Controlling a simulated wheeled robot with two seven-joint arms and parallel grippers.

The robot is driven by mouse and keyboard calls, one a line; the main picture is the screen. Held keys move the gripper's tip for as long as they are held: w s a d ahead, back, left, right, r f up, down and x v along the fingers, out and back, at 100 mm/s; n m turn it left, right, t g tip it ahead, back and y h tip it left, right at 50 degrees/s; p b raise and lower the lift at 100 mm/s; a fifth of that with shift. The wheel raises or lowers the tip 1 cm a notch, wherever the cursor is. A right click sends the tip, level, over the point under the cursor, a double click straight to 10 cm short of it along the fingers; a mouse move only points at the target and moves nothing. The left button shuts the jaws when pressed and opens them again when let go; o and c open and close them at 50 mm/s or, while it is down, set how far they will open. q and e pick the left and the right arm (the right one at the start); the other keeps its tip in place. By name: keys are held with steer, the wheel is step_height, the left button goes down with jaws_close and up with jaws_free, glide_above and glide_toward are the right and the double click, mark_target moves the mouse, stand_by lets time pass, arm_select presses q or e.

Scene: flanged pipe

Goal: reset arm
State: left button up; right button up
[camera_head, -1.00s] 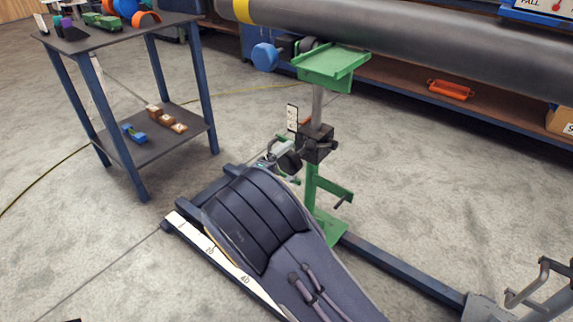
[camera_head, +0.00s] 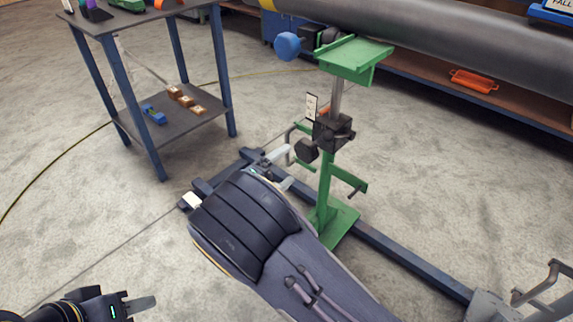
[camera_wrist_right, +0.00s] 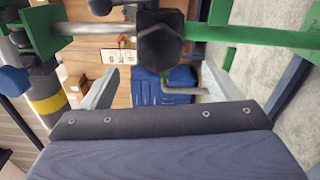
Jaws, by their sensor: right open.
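My right arm reaches up the middle of the head view. Its gripper (camera_head: 276,166) is beside the green pipe stand (camera_head: 326,190), partly hidden by my own wrist. In the right wrist view, the two grey fingers of my right gripper (camera_wrist_right: 158,88) are spread apart with nothing held between them. The stand's dark clamp block and knob (camera_wrist_right: 160,45) show beyond the fingers; contact cannot be told. My left gripper (camera_head: 132,306) is at the bottom left corner of the head view.
The large grey pipe (camera_head: 450,45) crosses the top right above a blue bench. A dark two-level table (camera_head: 185,125) with small blocks stands at the upper left. A blue floor beam (camera_head: 400,255) runs behind my right arm. Open concrete floor lies at left.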

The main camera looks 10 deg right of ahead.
steer(key=s+d+f+m+g+y, duration=0.3)
steer(key=s+d+m+g+y, duration=0.4)
steer(key=s+d+g, duration=0.6)
steer(key=s+a+r+m+t+y, duration=0.1)
steer(key=s+r+t+y, duration=0.1)
steer(key=s+t+y, duration=0.3)
steer(key=s+r+m+y, duration=0.2)
steer(key=s, duration=0.4)
steer(key=s+a+r+m+t+y, duration=0.1)
steer(key=s+r+t+y, duration=0.25)
steer(key=s, duration=0.25)
step_height(320, 180, up, 34)
steer(key=p, duration=3.4)
steer(key=shift+f+g, duration=0.25)
steer(key=shift+g, duration=0.2)
steer(key=shift+d+y, duration=0.1)
steer(key=shift+y, duration=0.15)
